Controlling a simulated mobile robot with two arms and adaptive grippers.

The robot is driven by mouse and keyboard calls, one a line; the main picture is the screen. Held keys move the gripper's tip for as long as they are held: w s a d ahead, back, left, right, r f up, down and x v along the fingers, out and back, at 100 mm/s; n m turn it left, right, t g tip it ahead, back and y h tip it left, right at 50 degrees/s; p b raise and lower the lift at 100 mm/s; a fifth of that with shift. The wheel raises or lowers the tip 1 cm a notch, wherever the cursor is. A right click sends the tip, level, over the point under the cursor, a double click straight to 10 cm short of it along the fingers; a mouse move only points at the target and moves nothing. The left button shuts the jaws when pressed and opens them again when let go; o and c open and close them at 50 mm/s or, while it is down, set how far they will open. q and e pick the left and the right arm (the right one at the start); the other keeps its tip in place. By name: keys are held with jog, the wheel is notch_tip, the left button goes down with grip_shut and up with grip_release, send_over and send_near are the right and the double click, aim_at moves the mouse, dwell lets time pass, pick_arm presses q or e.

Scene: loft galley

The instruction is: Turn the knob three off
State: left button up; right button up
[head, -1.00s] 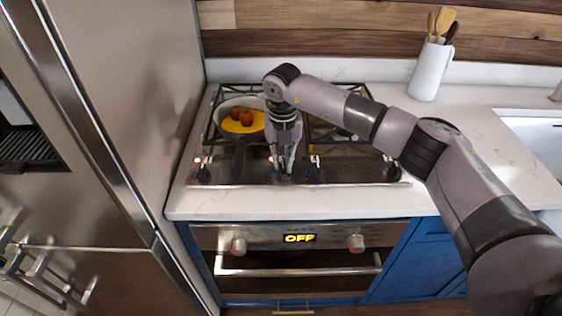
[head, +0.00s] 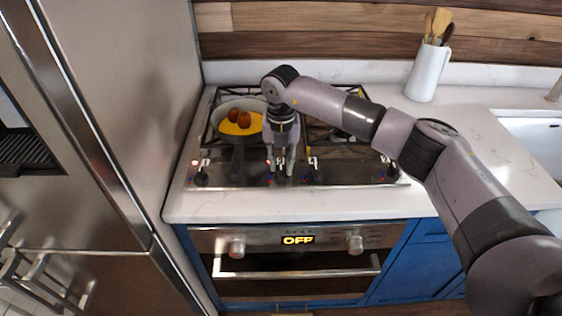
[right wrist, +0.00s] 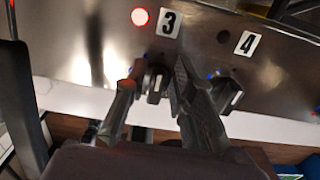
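The stove's front panel (head: 345,174) carries a row of dark knobs with number labels. In the right wrist view, knob three (right wrist: 154,82) stands below the label "3" (right wrist: 168,22), with a lit red light (right wrist: 139,17) beside that label. My right gripper (head: 280,176) points down at the panel; it also shows in the right wrist view (right wrist: 157,85). Its fingers are apart, one on each side of knob three. The right finger is very close to the knob; contact is unclear. Knob four (right wrist: 227,92) is just to the right. My left gripper is not in view.
A pan (head: 221,113) with brown round food in yellow sauce sits on the left of the stove, its handle extending toward the front beside my gripper. Another red light (head: 195,162) glows at the leftmost knob. A white utensil jug (head: 427,73) stands on the right counter.

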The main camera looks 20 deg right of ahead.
aim_at(281, 166)
jog(key=shift+o, duration=0.8)
notch_tip(281, 166, up, 12)
jog(key=shift+f, duration=0.1)
dwell(0.3)
